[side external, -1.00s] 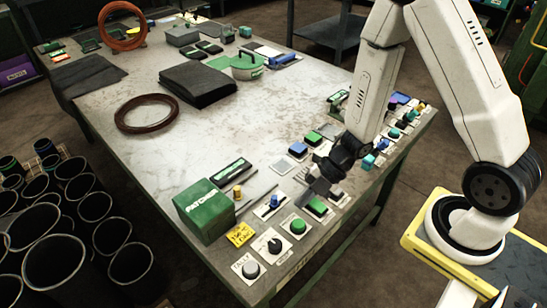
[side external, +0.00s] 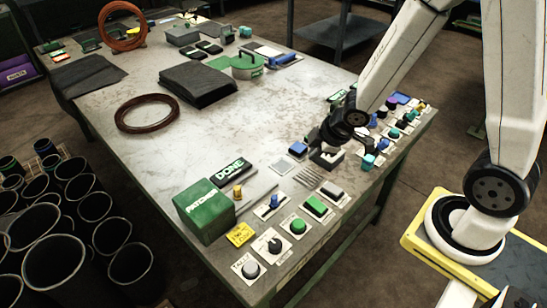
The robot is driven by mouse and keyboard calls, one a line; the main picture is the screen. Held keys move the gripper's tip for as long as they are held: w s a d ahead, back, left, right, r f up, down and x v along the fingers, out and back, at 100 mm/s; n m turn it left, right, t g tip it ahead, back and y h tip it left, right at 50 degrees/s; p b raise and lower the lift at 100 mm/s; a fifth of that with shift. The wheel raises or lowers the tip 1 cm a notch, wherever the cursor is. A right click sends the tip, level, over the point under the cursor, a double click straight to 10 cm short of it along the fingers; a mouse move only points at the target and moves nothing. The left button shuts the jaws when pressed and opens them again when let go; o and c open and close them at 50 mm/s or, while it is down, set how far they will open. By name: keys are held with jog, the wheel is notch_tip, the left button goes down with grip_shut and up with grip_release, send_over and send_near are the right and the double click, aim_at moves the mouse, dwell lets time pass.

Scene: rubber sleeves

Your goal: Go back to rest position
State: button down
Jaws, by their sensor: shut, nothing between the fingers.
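My gripper (side external: 326,157), dark with a black wrist, is above the right part of the workbench (side external: 235,110), over the rows of buttons and small parts. It is shut and empty. Its fingertips are small and dark in this view, and the arm hides some of the parts behind it.
Buttons and knobs, among them a green button (side external: 297,226) and a black dial (side external: 267,245), line the bench's front right edge. A brown ring (side external: 147,114), a black sheet stack (side external: 199,86) and a green-lidded container (side external: 247,67) lie farther back.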

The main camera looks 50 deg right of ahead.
jog(key=s+a+r+m+g, duration=0.1)
jog(key=s+r+m, duration=0.4)
jog(key=m, duration=0.5)
jog(key=shift+s+a+g+h, duration=0.15)
jog(key=shift+s+g+h, duration=0.15)
jog(key=shift+s+g, duration=0.45)
